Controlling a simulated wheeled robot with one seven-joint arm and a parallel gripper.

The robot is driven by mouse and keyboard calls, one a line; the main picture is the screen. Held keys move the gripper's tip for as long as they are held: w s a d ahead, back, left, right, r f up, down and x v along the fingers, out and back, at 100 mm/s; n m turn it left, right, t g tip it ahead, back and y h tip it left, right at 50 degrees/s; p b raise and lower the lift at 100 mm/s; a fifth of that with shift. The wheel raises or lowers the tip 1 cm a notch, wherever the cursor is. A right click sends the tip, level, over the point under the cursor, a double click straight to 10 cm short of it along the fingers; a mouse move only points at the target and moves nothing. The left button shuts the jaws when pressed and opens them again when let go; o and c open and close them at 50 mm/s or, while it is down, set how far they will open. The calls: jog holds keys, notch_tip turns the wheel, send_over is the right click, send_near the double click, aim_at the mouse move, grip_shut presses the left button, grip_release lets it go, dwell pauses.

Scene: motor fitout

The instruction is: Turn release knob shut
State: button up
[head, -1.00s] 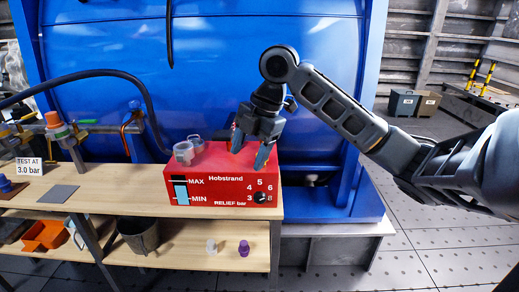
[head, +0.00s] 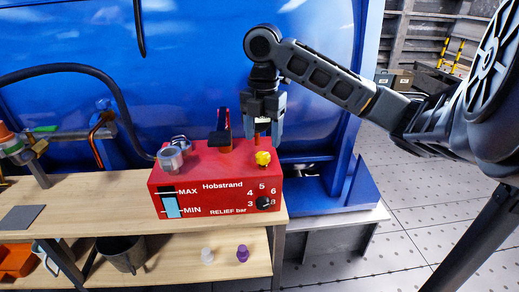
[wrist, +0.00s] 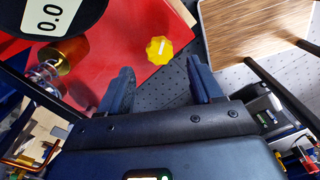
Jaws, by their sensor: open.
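The release knob appears to be the yellow lobed knob (head: 263,158) on top of the red Hobstrand pump box (head: 172,183), near its right end. In the wrist view the knob (wrist: 159,49) shows a pale line on its face, pointing roughly up and slightly right. My gripper (head: 264,137) is above the box, pointing down, just behind the knob in the head view. In the wrist view my gripper (wrist: 158,76) is open and empty. The knob lies ahead of the gap between the fingertips, apart from both.
A black relief dial (head: 263,202) is on the front. The wooden bench (head: 95,195) ends right of the box.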

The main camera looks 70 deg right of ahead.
aim_at(262, 155)
jog(key=shift+f, duration=2.6)
jog(key=shift+c, duration=0.5)
jog(key=c, duration=1)
jog(key=shift+o, duration=0.2)
